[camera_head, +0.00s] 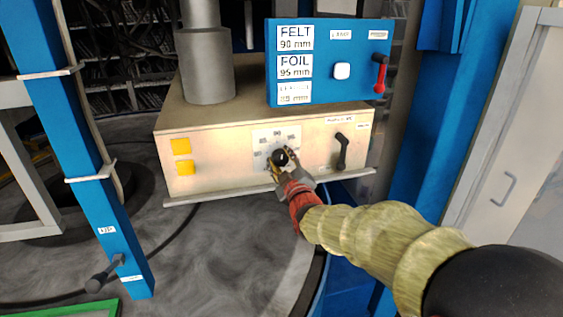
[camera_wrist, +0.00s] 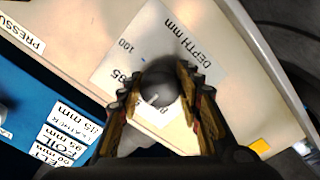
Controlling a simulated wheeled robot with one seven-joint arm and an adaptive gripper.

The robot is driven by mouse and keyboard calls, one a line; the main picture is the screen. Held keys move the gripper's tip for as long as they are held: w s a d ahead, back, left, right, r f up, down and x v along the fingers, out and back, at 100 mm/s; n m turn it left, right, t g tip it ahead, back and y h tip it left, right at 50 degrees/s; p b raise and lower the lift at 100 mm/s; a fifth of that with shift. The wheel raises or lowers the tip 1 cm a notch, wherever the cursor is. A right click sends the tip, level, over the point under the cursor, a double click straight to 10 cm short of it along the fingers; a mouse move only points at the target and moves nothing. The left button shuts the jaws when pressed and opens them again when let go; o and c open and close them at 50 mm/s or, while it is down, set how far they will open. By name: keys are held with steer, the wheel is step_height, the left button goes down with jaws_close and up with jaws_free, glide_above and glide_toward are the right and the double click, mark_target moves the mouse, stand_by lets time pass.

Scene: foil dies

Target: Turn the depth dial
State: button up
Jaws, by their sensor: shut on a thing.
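The depth dial is a dark round knob (camera_head: 279,157) on a white scale plate (camera_head: 268,136) on the front of the cream machine box. In the wrist view the knob (camera_wrist: 160,88) sits between my gripper's two fingers, and a pale pointer mark shows on it. The plate there (camera_wrist: 196,48) reads "DEPTH mm", with "100" and a partly hidden "95". My gripper (camera_head: 282,160) is shut on the knob, one finger on each side. The fingers hide part of the scale, so I cannot tell which number the pointer marks.
A blue panel (camera_head: 347,92) above lists felt 90 mm and foil 95 mm, and carries a white button (camera_head: 342,71) and a red-handled lever (camera_head: 380,78). A black handle (camera_head: 342,152) is right of the dial. A blue post (camera_head: 88,140) stands further left.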

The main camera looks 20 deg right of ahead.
steer(key=o, duration=1.2)
steer(key=shift+c, duration=0.2)
steer(key=s, duration=1.2)
steer(key=shift+f, duration=0.1)
